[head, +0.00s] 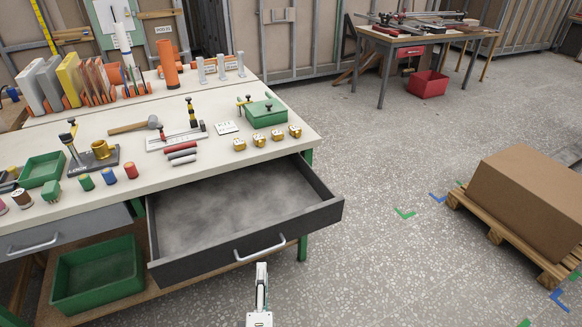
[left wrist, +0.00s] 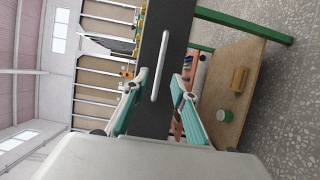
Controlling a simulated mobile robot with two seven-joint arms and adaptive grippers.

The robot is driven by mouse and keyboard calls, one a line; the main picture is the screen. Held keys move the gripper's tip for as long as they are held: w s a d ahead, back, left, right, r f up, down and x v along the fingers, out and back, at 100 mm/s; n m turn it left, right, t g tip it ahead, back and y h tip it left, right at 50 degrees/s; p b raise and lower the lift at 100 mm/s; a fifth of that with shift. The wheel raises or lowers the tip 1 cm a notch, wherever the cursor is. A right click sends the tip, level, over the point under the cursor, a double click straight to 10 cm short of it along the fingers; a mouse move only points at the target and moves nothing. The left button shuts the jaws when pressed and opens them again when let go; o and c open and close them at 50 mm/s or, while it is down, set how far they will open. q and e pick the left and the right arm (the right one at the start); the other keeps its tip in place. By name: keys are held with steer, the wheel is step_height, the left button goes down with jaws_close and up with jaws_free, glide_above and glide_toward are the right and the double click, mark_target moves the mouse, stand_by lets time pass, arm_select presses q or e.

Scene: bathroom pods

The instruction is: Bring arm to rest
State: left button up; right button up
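My left gripper (head: 261,272) is in front of the open drawer (head: 230,201), just below its silver handle (head: 260,248) in the head view. In the left wrist view, the two teal-padded fingers of this gripper (left wrist: 161,88) are spread apart with nothing between them. The handle (left wrist: 162,66) shows ahead of the fingertips on the dark drawer front (left wrist: 178,30) in that sideways view; it appears clear of the fingers. The drawer is pulled well out and looks empty inside. My right gripper is in neither view.
A workbench (head: 220,108) carries several tools and parts, with a green bin (head: 98,277) on its lower shelf. A cardboard box (head: 530,193) on a pallet (head: 505,238) stands at right. A second table (head: 425,38) is behind. The floor (head: 380,190) between is clear.

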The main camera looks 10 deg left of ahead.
arm_select(q)
steer(key=shift+d, duration=0.15)
steer(key=s+d+f+m+g+h, duration=0.15)
steer(key=s+m+h, duration=0.5)
steer(key=m, duration=0.85)
steer(key=s+a+f+m+g, duration=0.5)
steer(key=a+f+m, duration=0.2)
steer(key=a+m, duration=0.1)
steer(key=shift+s+m, duration=0.4)
steer(key=shift+m, duration=0.4)
steer(key=shift+d, duration=0.1)
